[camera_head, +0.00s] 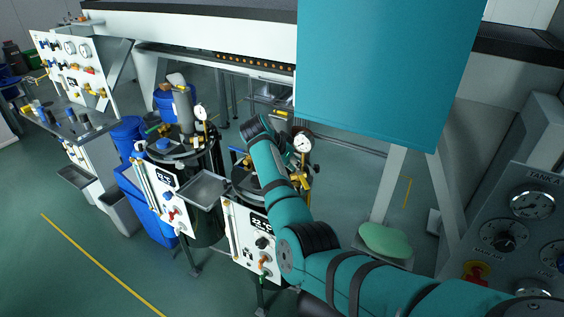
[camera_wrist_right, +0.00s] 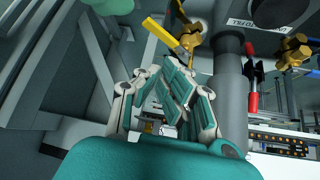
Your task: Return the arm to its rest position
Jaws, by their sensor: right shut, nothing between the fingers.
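My teal right arm (camera_head: 290,210) comes in from the lower right in the head view and reaches over the middle panel unit (camera_head: 245,235). Its gripper (camera_head: 289,152) is beside the unit's pressure gauge (camera_head: 303,143), partly hidden by the wrist. In the right wrist view the gripper (camera_wrist_right: 180,75) has its white and teal fingers drawn together, with nothing held. A yellow lever (camera_wrist_right: 161,34) on a brass valve (camera_wrist_right: 190,38) shows just beyond the fingertips; I cannot tell whether they touch. My left gripper is not in view.
A similar unit (camera_head: 170,195) with blue barrels stands to the left. A large teal panel (camera_head: 385,70) hangs above right. A grey control panel (camera_head: 520,225) with dials stands at the right edge. A red-handled lever (camera_wrist_right: 252,90) is close right of the fingers. The floor at lower left is clear.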

